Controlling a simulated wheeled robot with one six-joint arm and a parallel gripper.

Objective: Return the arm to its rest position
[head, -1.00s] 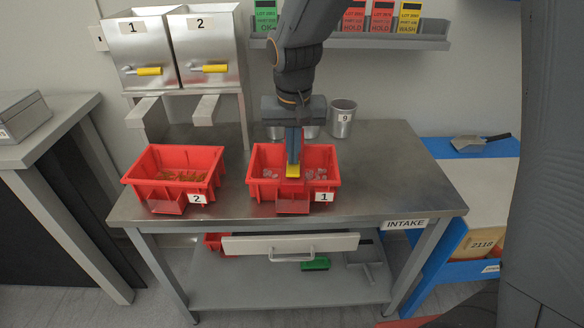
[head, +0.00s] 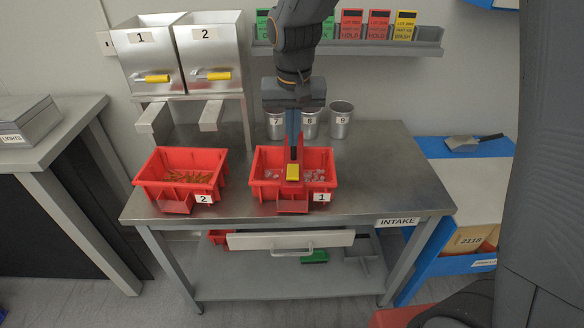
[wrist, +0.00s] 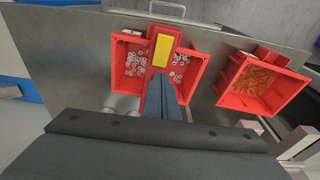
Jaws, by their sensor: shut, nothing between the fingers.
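My gripper (head: 294,150) points straight down above red bin 1 (head: 262,185) on the steel intake table (head: 400,180). Its narrow blue-grey fingers are together with nothing between them. Just below the fingertips is a yellow block (head: 292,173) with a red part around it, standing at the middle of bin 1. Whether the fingertips touch it I cannot tell. In the wrist view the fingers (wrist: 163,82) reach toward this yellow block (wrist: 162,50), and clear or white small parts lie on both sides of it in bin 1 (wrist: 120,62).
Red bin 2 (head: 150,184) with orange parts stands to the left. Steel hoppers 1 (head: 148,50) and 2 (head: 208,50) rise behind it. Cups 7, 8 and 9 (head: 341,122) stand behind bin 1. A shelf (head: 425,42) with cards hangs above. The table's right side is clear.

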